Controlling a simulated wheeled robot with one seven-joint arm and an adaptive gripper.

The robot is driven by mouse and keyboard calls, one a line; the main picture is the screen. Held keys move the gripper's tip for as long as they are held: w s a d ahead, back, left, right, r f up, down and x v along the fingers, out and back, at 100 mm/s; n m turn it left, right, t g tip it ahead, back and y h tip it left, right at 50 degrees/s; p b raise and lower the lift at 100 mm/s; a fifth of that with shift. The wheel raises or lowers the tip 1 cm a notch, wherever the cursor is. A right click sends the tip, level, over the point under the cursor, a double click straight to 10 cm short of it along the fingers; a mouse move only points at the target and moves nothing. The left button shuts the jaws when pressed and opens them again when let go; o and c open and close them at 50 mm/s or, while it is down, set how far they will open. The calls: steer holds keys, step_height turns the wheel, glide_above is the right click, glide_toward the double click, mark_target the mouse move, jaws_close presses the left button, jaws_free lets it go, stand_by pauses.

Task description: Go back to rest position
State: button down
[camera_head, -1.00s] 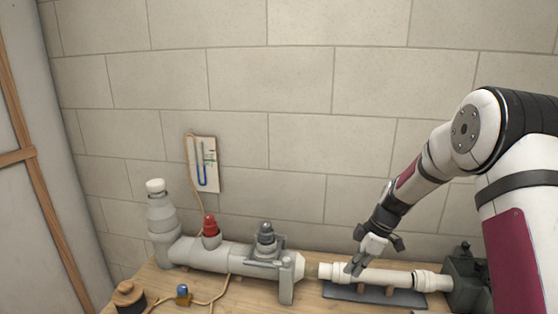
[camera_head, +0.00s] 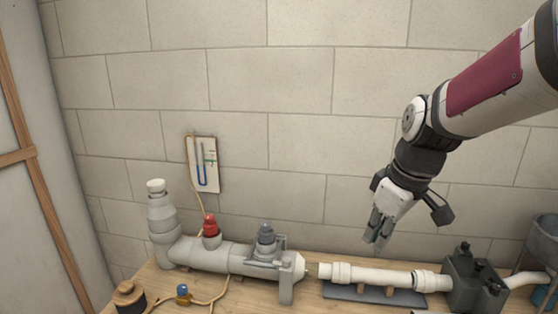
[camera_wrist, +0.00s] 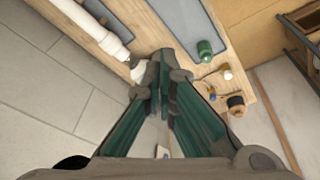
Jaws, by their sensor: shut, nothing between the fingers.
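My gripper (camera_head: 378,238) hangs in the air above the white pipe (camera_head: 385,275) in the head view, apart from it. Its fingers are together with nothing between them. In the wrist view my gripper (camera_wrist: 168,70) fills the middle, its green-padded fingers meeting at the tips. The white pipe lies level on a dark grey tray (camera_head: 375,295), left of a dark clamp block (camera_head: 472,280).
A grey pipe assembly (camera_head: 215,254) with a red cap (camera_head: 210,225) stands on the wooden bench at left. A gauge panel (camera_head: 203,164) hangs on the block wall. A grey funnel-like vessel (camera_head: 543,240) is at far right. The air above the bench's left side is clear.

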steer(key=s+r+m+t, duration=0.1)
steer(key=s+m, duration=0.3)
steer(key=s, duration=0.5)
steer(key=s+r+m+t+h, duration=0.1)
steer(key=s+r+m, duration=0.2)
steer(key=s, duration=0.7)
steer(key=shift+s+d+r+m+t, duration=0.2)
steer(key=shift+r+m+t, duration=0.1)
steer(key=shift+m, duration=0.3)
steer(key=shift+w, duration=0.1)
